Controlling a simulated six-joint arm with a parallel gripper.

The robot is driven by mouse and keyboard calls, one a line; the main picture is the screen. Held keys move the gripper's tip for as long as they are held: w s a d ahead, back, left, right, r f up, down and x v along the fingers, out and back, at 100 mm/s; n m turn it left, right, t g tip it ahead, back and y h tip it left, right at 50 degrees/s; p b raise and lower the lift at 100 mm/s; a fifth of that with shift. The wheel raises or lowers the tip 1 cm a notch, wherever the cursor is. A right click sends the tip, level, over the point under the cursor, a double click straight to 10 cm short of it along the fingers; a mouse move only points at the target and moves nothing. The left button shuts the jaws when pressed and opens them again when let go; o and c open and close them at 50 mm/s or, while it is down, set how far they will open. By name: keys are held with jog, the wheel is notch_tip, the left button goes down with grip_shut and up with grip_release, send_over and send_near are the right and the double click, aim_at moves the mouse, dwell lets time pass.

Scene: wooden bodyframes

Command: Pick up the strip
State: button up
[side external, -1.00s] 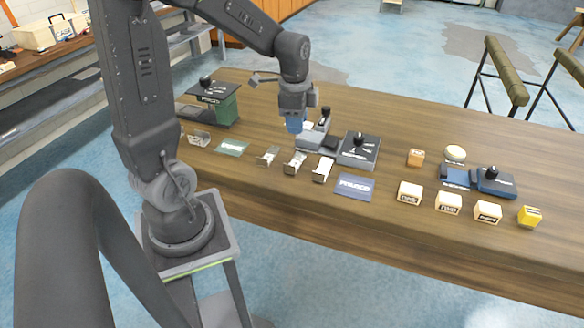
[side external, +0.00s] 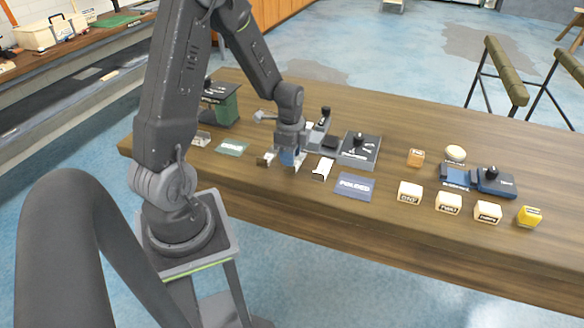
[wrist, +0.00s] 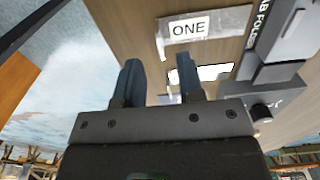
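My gripper (side external: 290,160) is low over the table among the small pale strips, in front of the grey folding device. A pale strip (side external: 323,168) with a bent-looking shape lies right of the gripper. Another small strip (side external: 266,159) lies just left of it. In the wrist view a bright white strip (wrist: 214,72) lies beside the right finger, which may hide part of it. A piece marked "ONE" (wrist: 188,28) lies beyond the fingertips.
The grey folding device (side external: 359,152) stands right of the gripper. A blue "FOLDED" mat (side external: 353,187) lies in front of it, and a green mat (side external: 232,148) lies left. A green device (side external: 222,105) stands back left. Several lettered blocks (side external: 448,204) sit right.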

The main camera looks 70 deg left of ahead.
notch_tip(320, 180, down, 4)
jog(key=shift+s+a+f, duration=0.1)
jog(key=shift+a+f, duration=0.05)
grip_shut()
dwell(0.3)
